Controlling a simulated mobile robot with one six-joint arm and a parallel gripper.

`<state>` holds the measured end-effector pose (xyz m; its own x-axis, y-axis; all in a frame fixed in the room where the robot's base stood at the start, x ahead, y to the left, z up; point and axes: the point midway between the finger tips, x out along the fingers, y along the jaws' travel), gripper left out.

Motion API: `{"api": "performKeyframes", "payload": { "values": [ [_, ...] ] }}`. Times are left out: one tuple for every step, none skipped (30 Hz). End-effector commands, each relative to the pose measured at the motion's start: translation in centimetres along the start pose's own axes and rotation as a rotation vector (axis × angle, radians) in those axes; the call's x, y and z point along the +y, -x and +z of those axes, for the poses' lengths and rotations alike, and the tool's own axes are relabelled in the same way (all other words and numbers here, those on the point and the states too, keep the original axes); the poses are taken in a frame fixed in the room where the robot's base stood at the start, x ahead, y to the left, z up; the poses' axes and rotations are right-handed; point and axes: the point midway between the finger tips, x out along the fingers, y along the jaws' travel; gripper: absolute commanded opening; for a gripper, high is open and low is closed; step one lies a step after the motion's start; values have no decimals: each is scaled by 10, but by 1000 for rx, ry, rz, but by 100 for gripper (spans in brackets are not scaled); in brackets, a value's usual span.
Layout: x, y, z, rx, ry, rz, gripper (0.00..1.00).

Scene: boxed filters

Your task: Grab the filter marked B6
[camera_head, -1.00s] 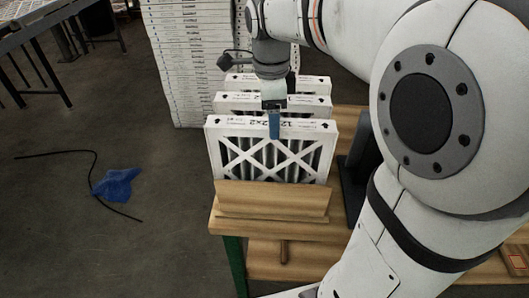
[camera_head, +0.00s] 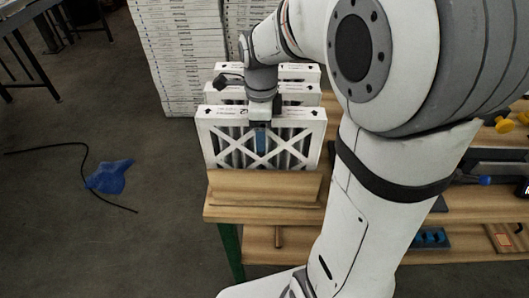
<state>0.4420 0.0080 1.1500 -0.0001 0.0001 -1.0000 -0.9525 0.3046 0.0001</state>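Several white-framed boxed filters stand upright one behind another on a wooden bench. The front filter (camera_head: 222,139) shows a mesh face with crossed white strips and dark print on its top edge. A second filter (camera_head: 301,94) and a third filter (camera_head: 298,72) show partly behind it. I cannot read B6 on any of them. My gripper (camera_head: 261,138) points down at the middle of the front filter's top edge. One blue fingertip lies in front of its face. The other finger is hidden, so I cannot tell whether the gripper is closed on the filter.
The wooden bench (camera_head: 222,212) has a raised wooden ledge (camera_head: 264,187) in front of the filters. A tall stack of white boxes (camera_head: 180,55) stands behind. A blue cloth (camera_head: 108,177) and black cable (camera_head: 78,146) lie on the floor at left. My arm fills the right side.

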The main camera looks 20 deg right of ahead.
Motion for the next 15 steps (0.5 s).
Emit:
{"api": "performKeyframes", "payload": {
  "values": [
    [0, 0, 0, 0, 0, 0, 66],
    [0, 0, 0, 0, 0, 0, 64],
    [0, 0, 0, 0, 0, 0, 61],
    [0, 0, 0, 0, 0, 0, 58],
    [0, 0, 0, 0, 0, 0, 56],
    [0, 0, 0, 0, 0, 0, 52],
    [0, 0, 0, 0, -1, 0, 50],
    [0, 0, 0, 0, -1, 0, 48],
    [0, 0, 0, 0, -1, 0, 44],
    [0, 0, 0, 0, -1, 0, 42],
    [0, 0, 0, 0, -1, 0, 39],
    [0, 0, 0, 0, -1, 0, 36],
    [0, 0, 0, 0, -1, 0, 34],
    [0, 0, -1, 0, -1, 0, 31],
    [0, 0, -1, 0, -1, 0, 28]
  ]
}}
